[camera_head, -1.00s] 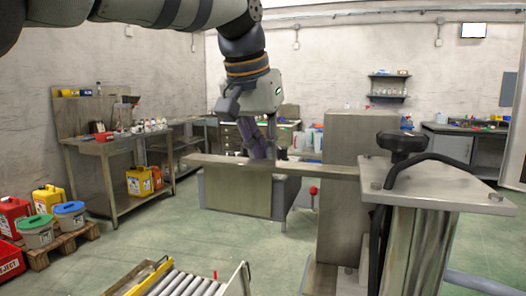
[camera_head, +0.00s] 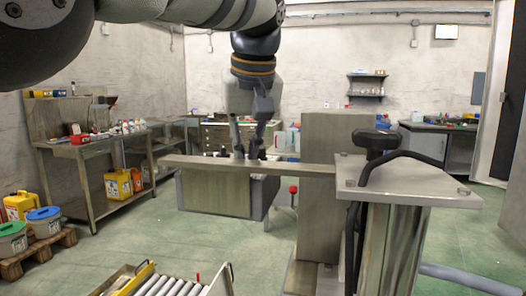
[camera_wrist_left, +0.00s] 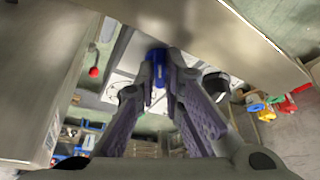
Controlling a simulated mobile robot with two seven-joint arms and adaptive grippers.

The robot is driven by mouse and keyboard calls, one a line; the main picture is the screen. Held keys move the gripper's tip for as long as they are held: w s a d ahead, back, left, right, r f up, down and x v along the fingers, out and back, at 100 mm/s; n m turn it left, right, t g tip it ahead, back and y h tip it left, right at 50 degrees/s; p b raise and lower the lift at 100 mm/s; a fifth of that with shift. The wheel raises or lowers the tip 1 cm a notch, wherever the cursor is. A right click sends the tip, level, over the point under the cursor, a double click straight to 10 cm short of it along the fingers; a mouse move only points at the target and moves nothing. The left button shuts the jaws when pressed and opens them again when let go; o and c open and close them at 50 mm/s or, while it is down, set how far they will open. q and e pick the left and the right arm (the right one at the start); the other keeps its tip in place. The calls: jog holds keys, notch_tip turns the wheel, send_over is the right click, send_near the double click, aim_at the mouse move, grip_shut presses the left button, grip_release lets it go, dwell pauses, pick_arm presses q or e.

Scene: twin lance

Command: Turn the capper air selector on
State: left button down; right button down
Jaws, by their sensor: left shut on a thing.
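My left gripper (camera_head: 247,152) hangs down at the far side of a horizontal metal beam (camera_head: 190,163), in the middle of the head view. It also shows in the left wrist view (camera_wrist_left: 155,82), where its two fingers are closed on a small blue part. I take this blue part (camera_wrist_left: 157,57) to be the air selector's handle; no label is readable. A black round knob (camera_wrist_left: 216,83) sits beside it on a pale panel (camera_wrist_left: 128,62). Small dark fittings (camera_head: 216,153) show along the beam by the fingers. The fingertips partly hide the blue part. My right gripper is not in view.
A metal post (camera_head: 322,190) and a metal-topped stand (camera_head: 395,178) with a black knob and hose are close on the right. A roller conveyor (camera_head: 172,286) is low in front.

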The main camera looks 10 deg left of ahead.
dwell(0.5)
pick_arm(q)
jog(key=c, duration=1.7)
grip_release()
